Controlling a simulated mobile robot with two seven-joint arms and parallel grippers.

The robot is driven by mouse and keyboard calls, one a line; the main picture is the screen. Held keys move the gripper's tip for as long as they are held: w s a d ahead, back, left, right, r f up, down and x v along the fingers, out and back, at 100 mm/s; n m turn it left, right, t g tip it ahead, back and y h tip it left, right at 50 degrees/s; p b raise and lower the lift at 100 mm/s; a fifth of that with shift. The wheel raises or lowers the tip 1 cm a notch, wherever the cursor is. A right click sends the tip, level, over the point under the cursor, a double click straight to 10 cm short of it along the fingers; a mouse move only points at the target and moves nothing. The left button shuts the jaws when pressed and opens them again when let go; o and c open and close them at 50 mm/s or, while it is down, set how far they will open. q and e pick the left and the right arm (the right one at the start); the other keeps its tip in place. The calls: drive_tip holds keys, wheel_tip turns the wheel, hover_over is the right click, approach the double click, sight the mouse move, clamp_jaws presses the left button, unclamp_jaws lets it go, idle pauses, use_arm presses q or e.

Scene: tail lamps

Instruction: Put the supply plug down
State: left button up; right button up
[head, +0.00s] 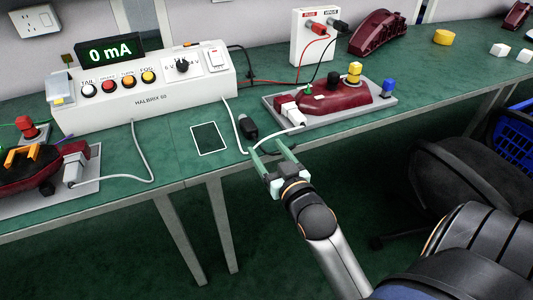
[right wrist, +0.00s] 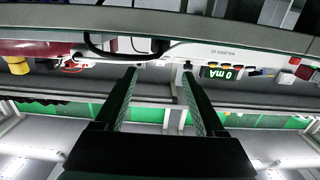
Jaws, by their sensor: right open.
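A small black plug-like piece (head: 247,126), which looks like the supply plug, is on the green table beside a white-outlined dark rectangle (head: 209,139). It lies outside the outline, to its right. My right gripper (head: 269,149) is open and empty at the table's front edge, just in front and to the right of the black piece, apart from it. In the right wrist view, which is upside down, the open fingers (right wrist: 155,95) have nothing between them; a dark piece (right wrist: 160,46) shows beyond them at the table edge. My left gripper is not in view.
A white tester (head: 150,92) with a 0 mA display stands behind. A lamp fixture (head: 388,104) stands right, another (head: 93,190) left. A white box (head: 307,42) with red and black leads is at the back. White cables cross the table. A black chair (head: 450,175) stands right.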

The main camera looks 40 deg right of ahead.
drive_tip(key=s+a+f+n+g+y, duration=0.1)
drive_tip(key=s+a+f+n+y, duration=0.2)
drive_tip(key=a, duration=0.5)
drive_tip(key=s+a+f+n+g+y, duration=0.1)
drive_tip(key=s+a+f+n+y, duration=0.2)
drive_tip(key=a, duration=0.6)
wheel_tip(320, 180, down, 3)
drive_tip(key=shift+s+r+n+y, duration=0.15)
drive_tip(key=shift+s+n+y, duration=0.25)
drive_tip(key=shift+s+y, duration=0.75)
drive_tip(key=shift+o, duration=0.2)
drive_tip(key=shift+w+r, duration=0.1)
